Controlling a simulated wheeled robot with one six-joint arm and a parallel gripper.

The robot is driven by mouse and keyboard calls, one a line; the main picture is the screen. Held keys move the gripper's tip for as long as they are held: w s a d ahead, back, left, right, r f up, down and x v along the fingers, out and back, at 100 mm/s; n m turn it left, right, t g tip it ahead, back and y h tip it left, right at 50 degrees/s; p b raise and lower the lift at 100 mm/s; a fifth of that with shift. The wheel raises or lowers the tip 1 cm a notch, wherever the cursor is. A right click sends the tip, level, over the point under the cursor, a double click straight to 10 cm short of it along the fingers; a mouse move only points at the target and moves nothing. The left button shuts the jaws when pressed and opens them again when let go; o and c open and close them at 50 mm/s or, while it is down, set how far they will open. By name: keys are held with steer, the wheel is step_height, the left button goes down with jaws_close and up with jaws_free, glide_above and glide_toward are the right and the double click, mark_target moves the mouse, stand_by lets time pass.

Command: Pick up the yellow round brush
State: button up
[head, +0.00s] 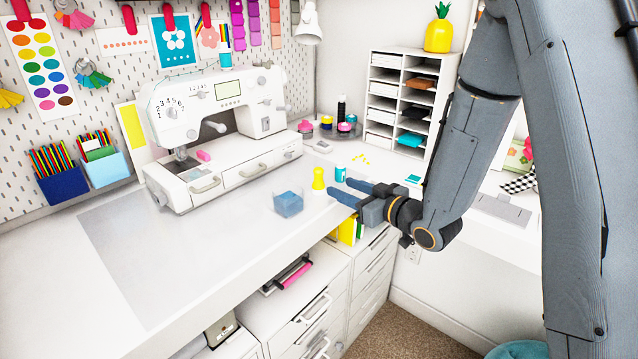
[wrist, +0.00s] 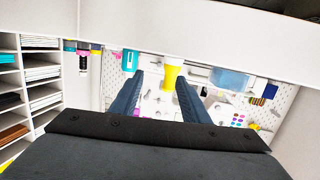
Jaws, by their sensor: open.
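The yellow round brush (head: 318,180) stands upright on the white counter, between a blue translucent box and a small blue bottle. In the wrist view, which looks upside down, the yellow brush (wrist: 172,76) shows between and beyond my two fingers, nearer the right one. My gripper (head: 342,187) is open and empty, low over the counter at the right of the brush, fingers pointing toward it. It also shows in the wrist view (wrist: 160,78). The brush appears just ahead of the fingertips; I cannot tell the exact gap.
The blue box (head: 289,203) stands left of the brush, and the blue bottle (head: 340,173) stands close behind my fingers. A white sewing machine (head: 215,125) is behind at left. A paper shelf (head: 410,95) stands at back right. The front-left counter is clear.

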mark_target(321, 176)
steer(key=a+y, duration=0.1)
steer(key=y, duration=0.1)
steer(key=a+r+n, duration=0.1)
steer(key=shift+s+a+r+y, duration=0.1)
steer(key=shift+s+a+y, duration=0.25)
steer(key=shift+y, duration=0.05)
steer(key=shift+p+x, duration=0.45)
steer(key=shift+x, duration=0.4)
steer(key=x, duration=0.1)
steer(key=p+x, duration=0.2)
steer(key=x, duration=0.1)
steer(key=shift+w+d+r, duration=0.1)
steer(key=shift+w+d, duration=0.15)
steer(key=shift+w, duration=0.05)
steer(key=shift+w+a, duration=0.45)
jaws_close()
